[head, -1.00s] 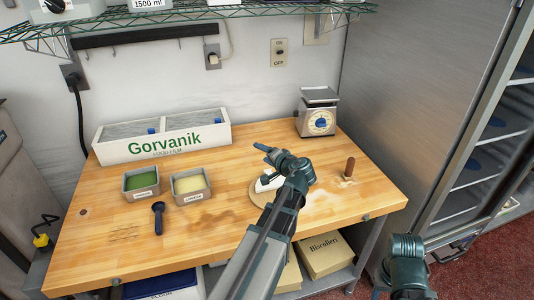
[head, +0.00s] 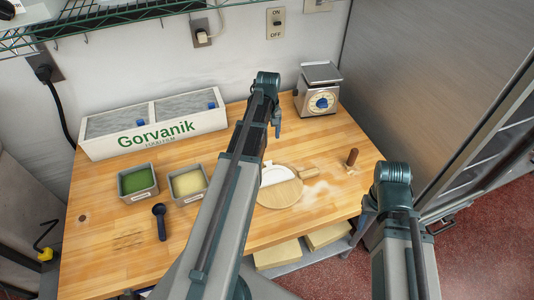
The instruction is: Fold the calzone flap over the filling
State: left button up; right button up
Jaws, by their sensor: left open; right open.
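The calzone (head: 277,175) is a white, roughly half-round piece of dough on a round wooden board (head: 282,196) with a short handle pointing right. The front part of the board is bare. I cannot make out the filling or tell the flap's edge from the rest of the dough. My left gripper (head: 277,128) is open, above the table behind the calzone and apart from it; its arm crosses just left of the board. My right gripper (head: 368,206) is open and empty near the table's front right edge, away from the board.
A green-filled tub (head: 138,182) and a pale-filled tub (head: 187,184) stand left of my arm, with a dark scoop (head: 160,221) in front. The Gorvanik box (head: 150,127) and a scale (head: 320,91) stand at the back. A brown upright peg (head: 352,157) stands right.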

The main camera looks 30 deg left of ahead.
aim_at(268, 162)
pick_arm(q)
jog(key=shift+f, duration=0.1)
notch_tip(268, 162, down, 14)
jog(key=b, duration=1.4)
jog(key=shift+r, duration=0.2)
grip_shut()
dwell(0.5)
